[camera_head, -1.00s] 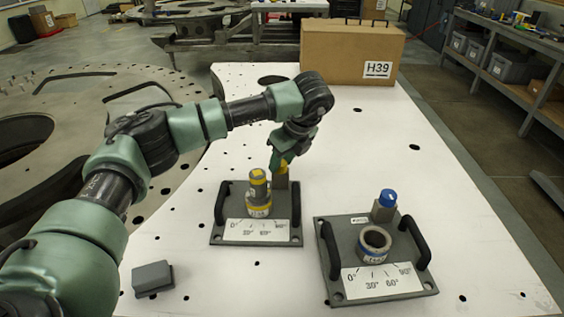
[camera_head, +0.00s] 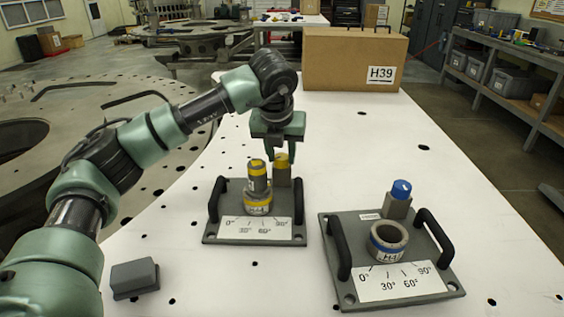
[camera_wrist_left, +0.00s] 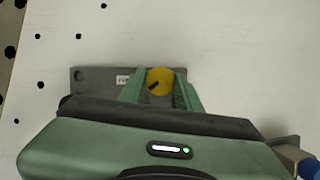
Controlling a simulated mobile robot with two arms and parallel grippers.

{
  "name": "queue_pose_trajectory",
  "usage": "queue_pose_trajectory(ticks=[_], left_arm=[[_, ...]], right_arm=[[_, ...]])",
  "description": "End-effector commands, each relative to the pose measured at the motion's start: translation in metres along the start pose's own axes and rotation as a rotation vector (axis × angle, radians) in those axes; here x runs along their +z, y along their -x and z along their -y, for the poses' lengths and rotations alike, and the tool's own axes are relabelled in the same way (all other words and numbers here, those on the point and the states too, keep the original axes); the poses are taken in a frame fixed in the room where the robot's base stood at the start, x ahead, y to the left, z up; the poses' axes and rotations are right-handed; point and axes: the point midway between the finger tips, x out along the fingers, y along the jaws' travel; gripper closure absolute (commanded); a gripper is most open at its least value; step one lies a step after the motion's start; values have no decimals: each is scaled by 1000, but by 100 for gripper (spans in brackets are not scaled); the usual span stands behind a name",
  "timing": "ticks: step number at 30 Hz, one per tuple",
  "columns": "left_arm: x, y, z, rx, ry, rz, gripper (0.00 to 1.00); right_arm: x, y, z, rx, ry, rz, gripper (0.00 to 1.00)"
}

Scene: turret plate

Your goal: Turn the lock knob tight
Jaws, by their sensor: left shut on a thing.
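The yellow lock knob (camera_head: 281,160) tops a grey post at the back right of the left plate (camera_head: 212,233). My left gripper (camera_head: 282,153) reaches down from above and is shut on this knob. In the left wrist view the knob (camera_wrist_left: 160,80) sits between the two green fingers, its black mark slanting. A grey plug (camera_head: 257,184) with yellow bands stands upright in the yellow-ringed socket (camera_head: 258,207), beside the knob. The scale plate (camera_head: 262,229) lies in front. My right gripper is not in view.
A second plate (camera_head: 345,297) at right carries an empty blue-banded ring (camera_head: 388,241), a blue knob (camera_head: 401,189) and black handles. A grey block (camera_head: 134,278) lies at front left. A cardboard box (camera_head: 345,60) marked H39 stands behind. White table lies bare between them.

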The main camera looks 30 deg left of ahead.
Motion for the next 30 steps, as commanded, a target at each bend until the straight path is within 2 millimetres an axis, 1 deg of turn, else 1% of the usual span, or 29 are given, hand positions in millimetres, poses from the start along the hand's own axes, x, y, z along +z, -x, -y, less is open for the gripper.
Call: queue_pose_trajectory(ticks=[1,6,18,24,30], left_arm=[[0,-2,-1,-19,-38,1,100],[0,-1,-2,-80,-186,1,100],[2,0,-4,-199,-474,0,100],[2,0,-4,-232,-556,0,100],[2,0,-4,-248,-598,1,100]], right_arm=[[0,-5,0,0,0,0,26],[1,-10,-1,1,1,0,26],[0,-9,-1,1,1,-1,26],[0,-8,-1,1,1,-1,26],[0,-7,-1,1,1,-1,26]])
